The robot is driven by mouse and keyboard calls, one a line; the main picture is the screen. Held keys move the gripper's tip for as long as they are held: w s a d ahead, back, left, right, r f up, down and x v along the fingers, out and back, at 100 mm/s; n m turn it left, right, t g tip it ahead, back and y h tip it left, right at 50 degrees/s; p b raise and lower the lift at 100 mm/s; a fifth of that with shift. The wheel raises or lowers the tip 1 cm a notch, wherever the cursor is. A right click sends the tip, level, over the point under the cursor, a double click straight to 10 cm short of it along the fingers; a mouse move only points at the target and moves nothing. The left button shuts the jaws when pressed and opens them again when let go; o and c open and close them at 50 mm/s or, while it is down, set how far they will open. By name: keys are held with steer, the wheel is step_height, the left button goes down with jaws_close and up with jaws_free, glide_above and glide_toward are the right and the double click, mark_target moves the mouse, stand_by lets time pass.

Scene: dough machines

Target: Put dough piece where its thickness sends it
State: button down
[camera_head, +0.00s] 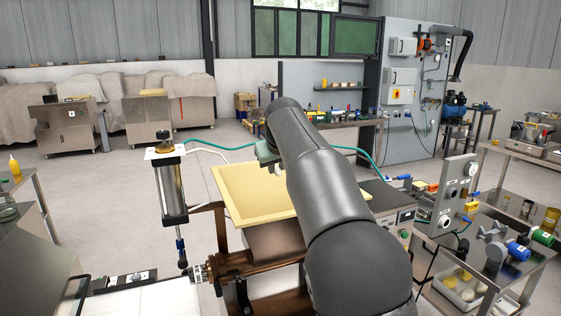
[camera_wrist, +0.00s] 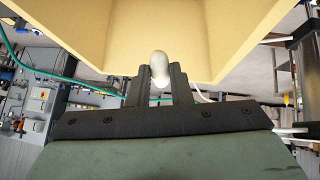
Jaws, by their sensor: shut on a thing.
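My gripper (camera_wrist: 160,76) is shut on a small, pale, rounded dough piece (camera_wrist: 160,63), held between its fingertips in the wrist view. A pale yellow square tray or hopper with a raised rim (camera_head: 262,217) stands in the middle of the head view, and its tan walls (camera_wrist: 90,35) fill the top of the wrist view beyond the fingers. The dough piece appears in front of it; I cannot tell whether they touch. In the head view my arm hides the fingers and the dough piece. A white tray (camera_head: 452,298) with several pale round pieces sits at lower right.
A metal cylinder (camera_head: 172,188) stands left of the yellow tray. A grey control box (camera_head: 457,195) and a shelf cart with a blue motor (camera_head: 517,251) are at the right. Benches and covered machines (camera_head: 68,128) stand far back. The floor at left centre is clear.

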steer(key=w+d+f+p, duration=0.1)
steer(key=w+f+p, duration=0.3)
steer(key=w, duration=0.3)
steer(key=shift+w+f, duration=0.2)
steer(key=shift+w, duration=0.15)
steer(key=c, duration=1.2)
jaws_free()
steer(key=shift+c, duration=0.2)
steer(key=shift+r+p, duration=0.6)
steer(key=shift+r, duration=1.45)
